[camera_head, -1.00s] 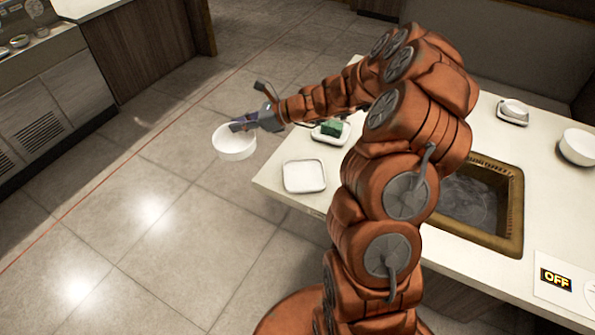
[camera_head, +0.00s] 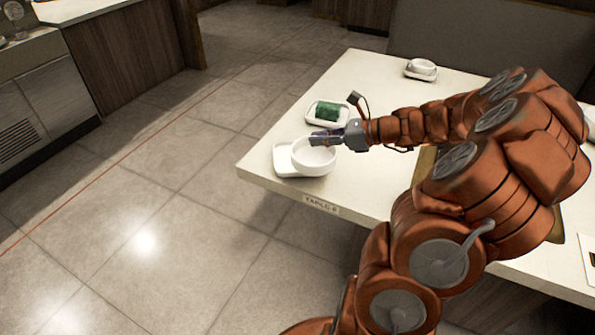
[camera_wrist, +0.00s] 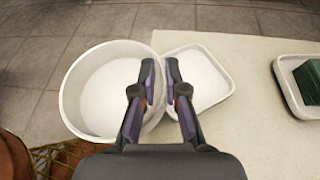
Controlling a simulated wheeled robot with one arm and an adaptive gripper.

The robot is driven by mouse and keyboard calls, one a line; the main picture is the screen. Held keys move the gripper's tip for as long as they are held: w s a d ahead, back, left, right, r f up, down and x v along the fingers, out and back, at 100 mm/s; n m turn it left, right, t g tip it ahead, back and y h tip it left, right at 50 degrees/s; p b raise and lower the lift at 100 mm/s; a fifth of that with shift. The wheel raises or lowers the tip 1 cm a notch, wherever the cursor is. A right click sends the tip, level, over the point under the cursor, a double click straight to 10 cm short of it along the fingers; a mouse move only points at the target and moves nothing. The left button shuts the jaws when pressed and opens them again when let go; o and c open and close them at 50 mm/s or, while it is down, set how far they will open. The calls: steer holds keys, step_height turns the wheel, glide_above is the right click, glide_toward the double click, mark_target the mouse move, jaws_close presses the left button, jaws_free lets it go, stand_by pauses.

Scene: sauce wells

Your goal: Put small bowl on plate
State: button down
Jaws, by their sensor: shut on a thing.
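A small white bowl (camera_head: 316,160) is in my gripper (camera_head: 326,138), near the table's left corner. My gripper is shut on its rim, and in the wrist view the fingers (camera_wrist: 160,72) pinch the right side of the bowl (camera_wrist: 100,88). The bowl looks upright and empty. A white rectangular plate (camera_head: 283,160) lies on the table, partly hidden behind the bowl in the head view. In the wrist view the plate (camera_wrist: 205,80) lies just right of the bowl, and the fingers cover its left side. I cannot tell how high the bowl is above the table.
A white tray with a green block (camera_head: 327,111) lies behind the plate on the table (camera_head: 370,75). A small white bowl on a dish (camera_head: 422,69) stands at the far side. The table's edge is close, with open floor (camera_head: 150,190) to the left.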

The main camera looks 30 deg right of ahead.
steer(key=s+d+f+b, duration=0.3)
steer(key=s+f+b, duration=0.1)
steer(key=shift+m+h, duration=0.4)
steer(key=w, duration=0.5)
steer(key=w+f, duration=0.1)
steer(key=w, duration=0.9)
steer(key=shift+w+f, duration=0.3)
steer(key=shift+f, duration=0.05)
step_height(320, 180, down, 4)
steer(key=shift+d+r, duration=0.1)
steer(key=shift+r, duration=0.1)
steer(key=c, duration=1.2)
jaws_free()
steer(key=shift+r, duration=0.1)
steer(key=v, duration=1.2)
steer(key=shift+p, duration=0.35)
